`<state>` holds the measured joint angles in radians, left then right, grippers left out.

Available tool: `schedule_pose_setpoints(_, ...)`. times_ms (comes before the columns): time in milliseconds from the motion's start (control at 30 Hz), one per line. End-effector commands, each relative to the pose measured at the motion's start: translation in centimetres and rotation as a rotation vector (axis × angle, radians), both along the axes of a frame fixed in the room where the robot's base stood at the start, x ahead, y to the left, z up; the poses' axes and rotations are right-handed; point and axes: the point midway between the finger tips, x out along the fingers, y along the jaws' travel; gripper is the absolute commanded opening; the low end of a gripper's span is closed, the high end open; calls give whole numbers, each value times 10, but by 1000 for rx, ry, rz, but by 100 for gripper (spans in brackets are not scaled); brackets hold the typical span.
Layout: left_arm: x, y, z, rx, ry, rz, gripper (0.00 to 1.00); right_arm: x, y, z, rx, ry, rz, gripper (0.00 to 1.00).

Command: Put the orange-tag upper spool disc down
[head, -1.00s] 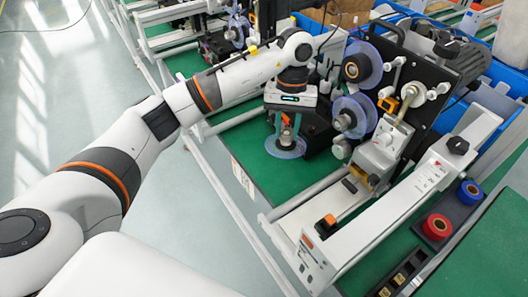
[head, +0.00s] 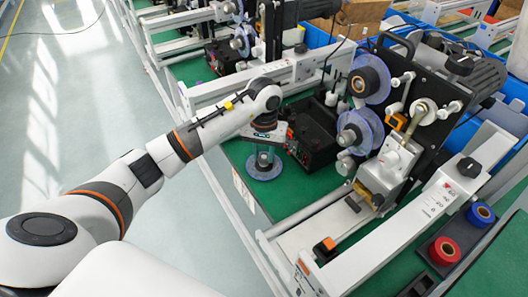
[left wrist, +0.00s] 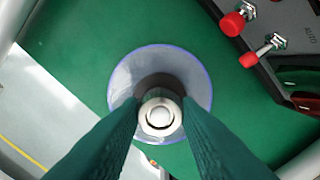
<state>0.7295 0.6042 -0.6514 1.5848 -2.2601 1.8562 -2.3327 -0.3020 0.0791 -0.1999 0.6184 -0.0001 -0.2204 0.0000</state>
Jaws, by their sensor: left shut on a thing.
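A clear disc with a bluish rim (head: 264,168) is under my left gripper (head: 265,154), over the green mat near its left edge. In the left wrist view the disc (left wrist: 122,82) lies flat, with a dark core and a silver hub (left wrist: 160,116) at its middle. My left gripper (left wrist: 160,112) is shut on the hub, one dark green finger on each side. I cannot tell whether the disc touches the mat. No orange tag shows on it. My right gripper is not in view.
A black box (head: 312,140) with red-capped switches stands right of the disc. The machine's black panel (head: 425,100) carries two bluish spool discs (head: 371,79) (head: 372,128). A white frame rail (head: 232,200) edges the green mat (head: 285,195).

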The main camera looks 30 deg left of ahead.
Motion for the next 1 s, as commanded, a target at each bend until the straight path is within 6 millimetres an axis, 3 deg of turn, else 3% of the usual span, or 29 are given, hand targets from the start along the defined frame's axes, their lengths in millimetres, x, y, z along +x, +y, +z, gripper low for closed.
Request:
schedule_pose_setpoints(300,0,0,-7,0,-1,1,2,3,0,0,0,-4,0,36)
schedule_pose_setpoints(333,0,0,-7,0,-1,1,33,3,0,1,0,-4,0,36)
schedule_pose_setpoints(467,0,0,-7,0,-1,1,51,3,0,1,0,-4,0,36)
schedule_pose_setpoints(767,0,0,-5,0,-2,1,51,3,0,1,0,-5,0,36)
schedule_pose_setpoints(1000,2,1,28,2,-8,0,51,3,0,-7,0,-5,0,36)
